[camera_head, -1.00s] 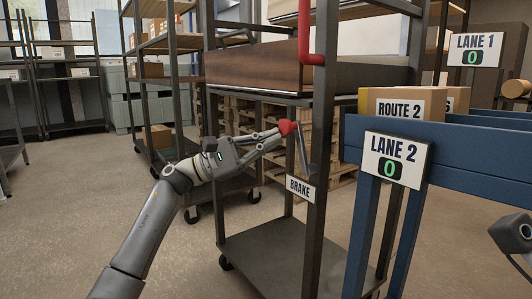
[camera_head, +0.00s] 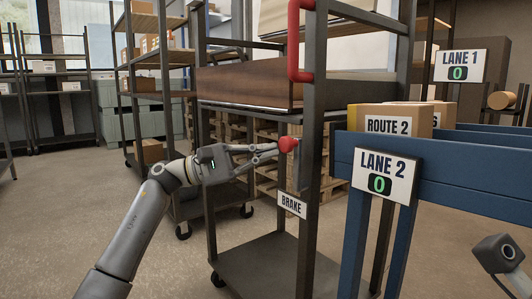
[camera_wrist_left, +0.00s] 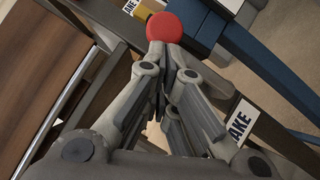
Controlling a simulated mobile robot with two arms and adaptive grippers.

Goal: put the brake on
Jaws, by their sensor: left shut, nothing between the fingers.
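The brake lever has a red ball knob (camera_head: 288,145) and stands by the front post of the grey cart (camera_head: 310,130), above the BRAKE sign (camera_head: 292,205). The lever looks nearly upright; its lower part is hard to make out against the post. My left gripper (camera_head: 276,150) is shut and empty, with its fingertips at the left side of the knob. In the left wrist view the red knob (camera_wrist_left: 164,27) sits just beyond the closed fingertips (camera_wrist_left: 170,50), apparently touching them. The fingers are not around it.
A red handle (camera_head: 293,40) is fixed high on the cart post. A blue lane frame (camera_head: 450,170) with the LANE 2 sign (camera_head: 385,176) stands close on the right, with boxes behind it. Part of my right arm shows at lower right. Floor at left is clear.

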